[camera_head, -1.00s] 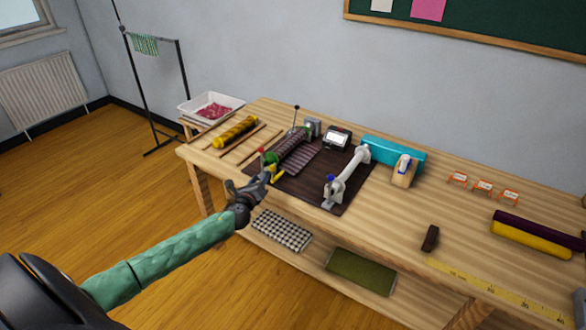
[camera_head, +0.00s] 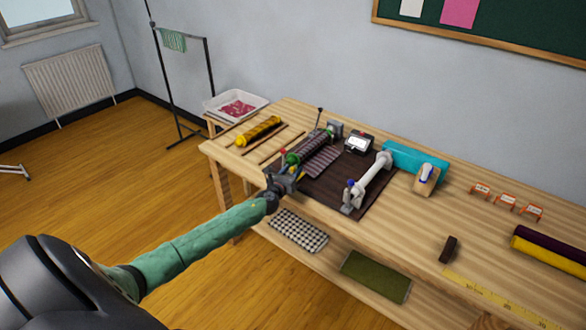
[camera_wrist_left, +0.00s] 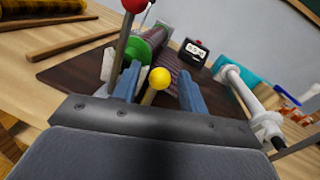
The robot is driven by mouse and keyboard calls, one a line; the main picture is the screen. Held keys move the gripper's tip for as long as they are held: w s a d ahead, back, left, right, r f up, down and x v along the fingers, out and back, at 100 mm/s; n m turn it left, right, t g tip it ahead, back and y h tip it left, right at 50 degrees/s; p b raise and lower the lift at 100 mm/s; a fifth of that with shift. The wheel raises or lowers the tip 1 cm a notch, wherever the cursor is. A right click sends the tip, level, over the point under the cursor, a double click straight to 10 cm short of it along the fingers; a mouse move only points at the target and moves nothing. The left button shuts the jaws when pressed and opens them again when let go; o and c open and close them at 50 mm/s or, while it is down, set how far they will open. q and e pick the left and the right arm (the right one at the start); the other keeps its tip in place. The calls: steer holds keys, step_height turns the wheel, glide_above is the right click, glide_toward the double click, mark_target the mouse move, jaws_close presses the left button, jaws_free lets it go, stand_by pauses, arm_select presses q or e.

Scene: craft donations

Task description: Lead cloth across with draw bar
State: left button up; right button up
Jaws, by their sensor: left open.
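A striped purple-grey cloth (camera_head: 320,162) comes off a roll with a green end disc (camera_wrist_left: 140,52) and lies on a dark board (camera_head: 335,193). A white roller (camera_head: 370,180) stands across the board to the right. My left gripper (camera_head: 288,177) is open at the board's front left edge, by the roll's near end. In the left wrist view a yellow knob (camera_wrist_left: 160,78) on a short rod shows between its fingers, which are apart from each other. A red knob (camera_wrist_left: 134,4) on a rod rises beside the left finger. I cannot tell which part is the draw bar. My right gripper is out of view.
A yellow roll (camera_head: 258,131) and wooden sticks lie left of the board. A small display box (camera_head: 359,143), a teal roll (camera_head: 415,160) and a wooden block (camera_head: 427,180) stand behind and to the right. A dark block (camera_head: 449,249) lies near the front edge.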

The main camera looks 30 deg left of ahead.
arm_select(q)
steer(key=shift+w+a, duration=0.1)
steer(key=shift+w, duration=0.55)
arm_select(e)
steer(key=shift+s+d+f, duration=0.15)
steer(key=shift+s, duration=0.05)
